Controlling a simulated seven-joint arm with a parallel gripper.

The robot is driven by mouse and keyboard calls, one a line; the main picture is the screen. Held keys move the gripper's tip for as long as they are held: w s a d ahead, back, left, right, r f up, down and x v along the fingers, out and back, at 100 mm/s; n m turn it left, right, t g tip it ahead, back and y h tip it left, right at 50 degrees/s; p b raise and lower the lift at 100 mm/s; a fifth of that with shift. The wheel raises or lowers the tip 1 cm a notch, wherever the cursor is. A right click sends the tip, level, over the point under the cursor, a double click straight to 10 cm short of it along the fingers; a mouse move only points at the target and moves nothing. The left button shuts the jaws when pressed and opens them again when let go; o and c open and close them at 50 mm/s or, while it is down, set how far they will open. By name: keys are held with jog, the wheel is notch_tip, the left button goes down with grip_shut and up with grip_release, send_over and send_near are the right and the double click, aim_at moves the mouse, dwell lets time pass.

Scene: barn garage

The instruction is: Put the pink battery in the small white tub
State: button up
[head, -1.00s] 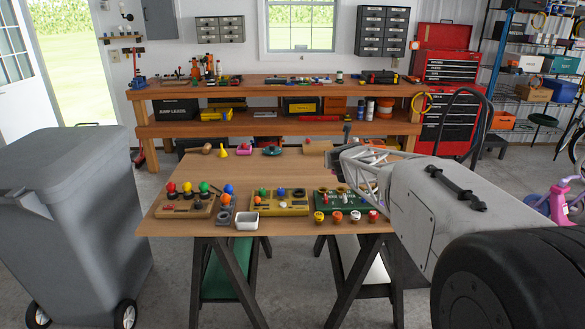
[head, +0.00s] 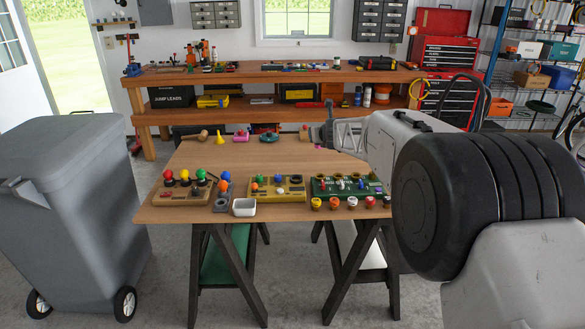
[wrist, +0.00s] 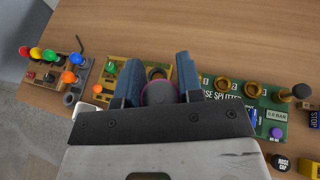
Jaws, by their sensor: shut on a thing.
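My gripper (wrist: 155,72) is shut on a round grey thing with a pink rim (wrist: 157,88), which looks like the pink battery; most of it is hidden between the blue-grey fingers. In the head view my gripper (head: 322,134) is over the far right part of the table, and what it holds is too small to make out. The small white tub (head: 244,207) stands at the table's front edge, left of the yellow board. In the wrist view only a bit of the tub (wrist: 97,89) shows, left of the fingers.
The brown board with coloured knobs (head: 174,196), yellow board (head: 276,189) and green board (head: 345,188) line the table front. Several capped pieces (head: 334,203) lie before the green board. A yellow funnel (head: 219,138) and pink object (head: 240,136) are at the back. The table's middle is clear.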

jog(key=w+a+f+n+g+y, duration=0.2)
jog(key=w+f, duration=0.4)
jog(key=w, duration=0.4)
jog(key=w+a+f+n+g+y, duration=0.3)
jog(key=w+a+f+n+y, duration=0.2)
jog(key=w, duration=0.5)
jog(key=shift+a+f+n, duration=0.3)
jog(key=shift+a+f, duration=0.8)
jog(key=shift+f, duration=0.1)
dwell(0.3)
jog(key=shift+w, duration=0.15)
jog(key=shift+f, duration=3.1)
jog(key=shift+f, duration=1.9)
jog(key=shift+f, duration=0.15)
